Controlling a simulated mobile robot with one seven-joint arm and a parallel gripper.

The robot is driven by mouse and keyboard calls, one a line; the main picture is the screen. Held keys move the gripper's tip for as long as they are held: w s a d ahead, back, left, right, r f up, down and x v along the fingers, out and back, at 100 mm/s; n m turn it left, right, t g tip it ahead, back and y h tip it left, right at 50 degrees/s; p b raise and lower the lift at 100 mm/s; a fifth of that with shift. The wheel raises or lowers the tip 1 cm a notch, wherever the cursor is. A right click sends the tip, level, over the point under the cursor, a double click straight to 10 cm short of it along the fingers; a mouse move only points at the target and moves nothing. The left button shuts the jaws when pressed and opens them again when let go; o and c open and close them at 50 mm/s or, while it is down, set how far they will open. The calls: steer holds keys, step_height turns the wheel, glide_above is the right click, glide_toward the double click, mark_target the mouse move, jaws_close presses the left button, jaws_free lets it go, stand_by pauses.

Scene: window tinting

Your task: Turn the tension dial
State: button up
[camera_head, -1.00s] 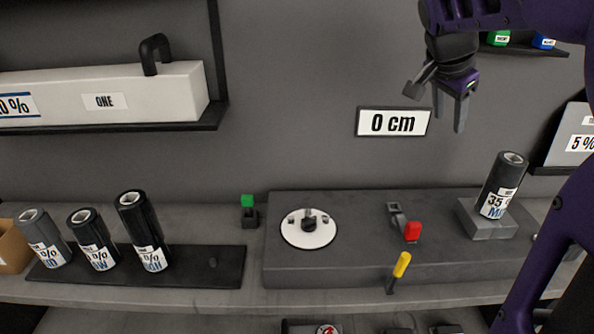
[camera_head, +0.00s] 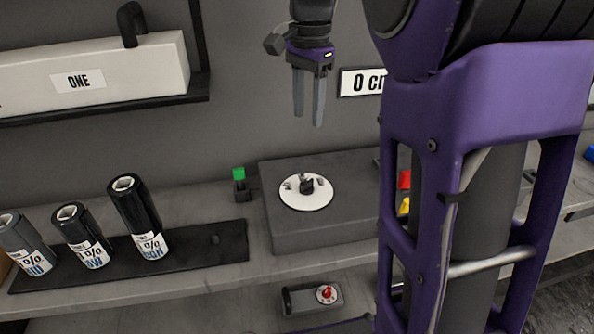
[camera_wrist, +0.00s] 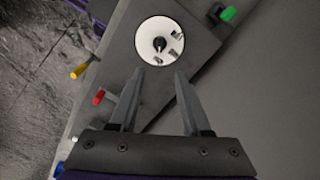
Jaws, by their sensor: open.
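The tension dial is most likely the black knob (camera_head: 306,186) on a round white plate (camera_head: 318,196), set on top of a dark grey block (camera_head: 288,233). In the wrist view the knob (camera_wrist: 159,44) and plate lie just beyond the fingertips. My gripper (camera_head: 308,122) points down, open and empty, above the dial and apart from it. It also shows in the wrist view (camera_wrist: 160,72). A smaller red knob on a white disc (camera_head: 326,293) sits on a lower box. My arm hides the right part of the block.
A red-tipped lever (camera_head: 404,179) and a yellow-tipped lever (camera_head: 403,206) stand right of the dial, partly behind my arm. A green-topped switch (camera_head: 239,174) is left of the block. Several film rolls (camera_head: 137,218) stand on a black tray (camera_head: 228,241). A white box (camera_head: 150,65) is on a shelf.

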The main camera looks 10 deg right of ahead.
mark_target(307, 180)
step_height(307, 180, down, 17)
steer(key=b, duration=0.3)
jaws_close()
stand_by(0.3)
